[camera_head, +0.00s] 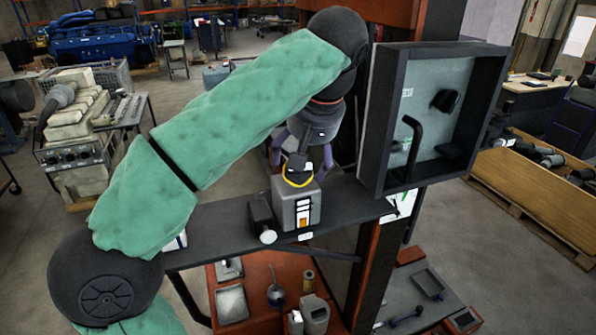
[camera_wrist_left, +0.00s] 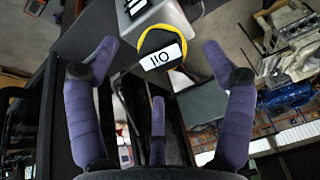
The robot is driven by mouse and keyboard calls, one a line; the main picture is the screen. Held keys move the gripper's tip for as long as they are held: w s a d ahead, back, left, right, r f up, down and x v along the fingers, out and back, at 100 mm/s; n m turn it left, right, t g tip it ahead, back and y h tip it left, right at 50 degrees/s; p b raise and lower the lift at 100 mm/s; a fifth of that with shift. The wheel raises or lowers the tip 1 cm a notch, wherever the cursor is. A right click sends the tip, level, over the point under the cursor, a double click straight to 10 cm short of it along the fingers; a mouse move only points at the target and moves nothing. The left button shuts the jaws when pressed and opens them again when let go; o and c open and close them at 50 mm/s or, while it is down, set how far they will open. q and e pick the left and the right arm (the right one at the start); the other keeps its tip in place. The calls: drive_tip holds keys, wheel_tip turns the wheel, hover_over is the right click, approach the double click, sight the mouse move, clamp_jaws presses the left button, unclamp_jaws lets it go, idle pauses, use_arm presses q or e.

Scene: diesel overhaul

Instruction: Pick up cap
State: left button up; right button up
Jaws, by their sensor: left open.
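The cap (camera_head: 295,163) is dark with a yellow ring around it, on top of a grey canister (camera_head: 283,212) on a dark shelf. In the left wrist view the cap (camera_wrist_left: 160,42) shows a white OIL label, upside down, and lies between and ahead of my finger tips. My left gripper (camera_head: 303,150) comes down from above, close to the cap. In the left wrist view its purple fingers (camera_wrist_left: 158,62) are spread wide, with visible room on both sides of the cap. Whether any finger touches it is unclear. My right gripper is not in view.
A dark shelf (camera_head: 225,220) carries the canister and a black item with a white round end (camera_head: 267,237) to its left. A dark open-front cabinet (camera_head: 378,150) stands close on the right. A red tray (camera_head: 255,275) with cans and tools lies below.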

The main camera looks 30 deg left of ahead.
use_arm(q)
drive_tip(key=shift+w+a+f, duration=0.2)
drive_tip(key=shift+w+f, duration=0.3)
drive_tip(key=shift+w, duration=0.3)
drive_tip(key=a+f, duration=0.2)
drive_tip(key=f, duration=0.1)
drive_tip(key=shift+w+f+p, duration=0.1)
drive_tip(key=shift+w+p, duration=0.2)
drive_tip(key=shift+w, duration=0.05)
drive_tip(key=shift+w+f, duration=0.3)
drive_tip(key=shift+s+r, duration=0.1)
drive_tip(key=shift+c, duration=0.6)
drive_tip(key=shift+s, duration=0.1)
drive_tip(key=c, duration=1.3)
drive_tip(key=shift+o, duration=0.2)
drive_tip(key=shift+r, duration=0.1)
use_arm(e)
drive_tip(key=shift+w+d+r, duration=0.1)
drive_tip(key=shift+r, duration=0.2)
use_arm(q)
drive_tip(key=shift+r, duration=0.1)
